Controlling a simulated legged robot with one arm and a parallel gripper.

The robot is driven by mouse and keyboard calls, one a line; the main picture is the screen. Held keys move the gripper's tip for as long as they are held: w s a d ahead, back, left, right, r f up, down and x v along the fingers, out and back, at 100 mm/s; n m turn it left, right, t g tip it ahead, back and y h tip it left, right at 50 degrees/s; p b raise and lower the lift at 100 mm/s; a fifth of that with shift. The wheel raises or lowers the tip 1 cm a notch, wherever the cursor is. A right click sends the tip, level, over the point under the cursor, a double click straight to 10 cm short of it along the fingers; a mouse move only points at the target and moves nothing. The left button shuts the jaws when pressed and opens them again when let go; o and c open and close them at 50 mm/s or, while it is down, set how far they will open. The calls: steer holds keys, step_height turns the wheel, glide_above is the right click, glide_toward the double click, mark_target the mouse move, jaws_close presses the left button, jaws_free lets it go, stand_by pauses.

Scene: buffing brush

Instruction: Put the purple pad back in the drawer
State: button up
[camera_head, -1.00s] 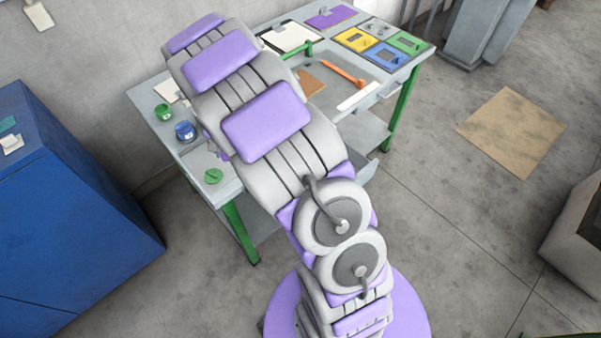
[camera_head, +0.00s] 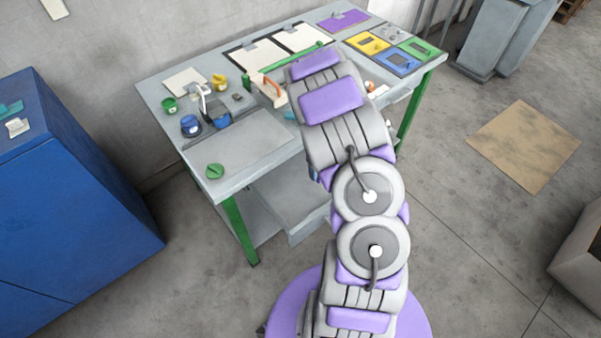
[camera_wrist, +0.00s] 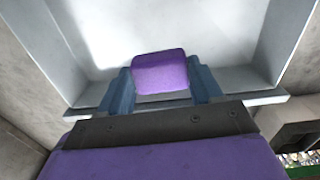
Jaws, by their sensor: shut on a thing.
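The purple pad (camera_wrist: 160,73) is a small rounded block between the two blue fingers of my gripper (camera_wrist: 162,88) in the wrist view. My gripper is shut on it. Beyond and around the pad is the pale grey inside of an open drawer (camera_wrist: 215,25), with its near rim (camera_wrist: 268,97) crossing behind the fingers. I cannot tell how far the pad is above the drawer floor. In the head view my arm hides the gripper and the pad; a grey drawer-like box (camera_head: 305,215) shows under the bench, partly behind my arm.
The grey workbench (camera_head: 240,150) with green legs carries jars, clipboards, a purple sheet (camera_head: 343,20) and coloured panels. A blue cabinet (camera_head: 70,210) stands at left. A cardboard sheet (camera_head: 525,145) lies on the floor at right. The floor between is clear.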

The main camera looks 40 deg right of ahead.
steer(key=shift+s+d+f, duration=0.15)
steer(key=shift+d+f, duration=0.1)
steer(key=shift+f, duration=0.1)
steer(key=shift+m, duration=0.3)
steer(key=f+b, duration=0.1)
steer(key=f, duration=0.5)
steer(key=shift+a, duration=0.2)
steer(key=shift+d+f+b, duration=0.1)
steer(key=shift+f+b, duration=0.55)
steer(key=shift+f, duration=1.25)
steer(key=shift+r, duration=0.1)
steer(key=o, duration=1.1)
steer(key=shift+r, duration=0.1)
